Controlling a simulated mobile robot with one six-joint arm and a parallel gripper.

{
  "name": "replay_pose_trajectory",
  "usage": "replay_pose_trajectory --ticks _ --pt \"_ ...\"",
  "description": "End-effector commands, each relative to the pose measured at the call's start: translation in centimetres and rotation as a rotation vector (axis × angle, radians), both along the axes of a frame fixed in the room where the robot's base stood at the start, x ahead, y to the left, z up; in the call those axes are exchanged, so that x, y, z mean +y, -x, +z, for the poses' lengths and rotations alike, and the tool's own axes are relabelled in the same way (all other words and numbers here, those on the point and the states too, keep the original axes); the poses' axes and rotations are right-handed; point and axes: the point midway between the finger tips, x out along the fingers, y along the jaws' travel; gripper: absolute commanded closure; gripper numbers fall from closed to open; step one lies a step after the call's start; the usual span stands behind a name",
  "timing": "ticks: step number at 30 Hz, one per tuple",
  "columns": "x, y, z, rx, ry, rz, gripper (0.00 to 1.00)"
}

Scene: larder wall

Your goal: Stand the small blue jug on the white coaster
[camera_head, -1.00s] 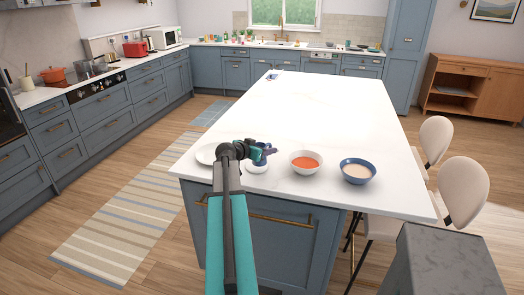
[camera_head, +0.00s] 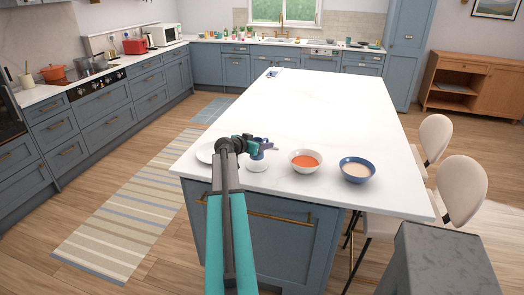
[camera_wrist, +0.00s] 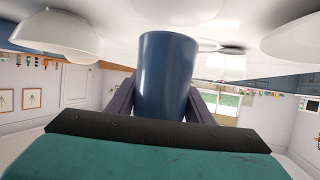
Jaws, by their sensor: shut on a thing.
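The small blue jug (camera_wrist: 167,75) is between my gripper's fingers in the wrist view, which looks upside down. In the head view the jug (camera_head: 256,153) shows as a small blue shape, partly hidden by my gripper (camera_head: 260,144). My gripper is shut on it at the near end of the island. The white coaster (camera_head: 257,167) is a small white disc just below the jug in the head view. I cannot tell whether the jug touches it.
A white plate (camera_head: 203,152) lies left of the coaster. A white bowl with orange contents (camera_head: 305,167) and a blue bowl with pale contents (camera_head: 357,175) stand to the right. The island top (camera_head: 310,110) behind is largely clear. Two stools (camera_head: 460,190) stand at its right side.

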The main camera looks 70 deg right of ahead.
Motion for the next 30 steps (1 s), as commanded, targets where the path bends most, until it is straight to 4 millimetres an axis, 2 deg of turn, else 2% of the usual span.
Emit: replay_pose_trajectory --ticks 10,27,28,30 --pt "0.0 0.1 -3.0 0.001 -0.001 -0.001 0.83" --pt "0.0 0.1 -3.7 0.0 0.0 -0.001 0.83" --pt "0.1 0.1 -3.6 0.0 -0.001 -0.001 0.48" --pt "0.0 0.1 -3.6 0.0 -0.001 -0.001 0.37"
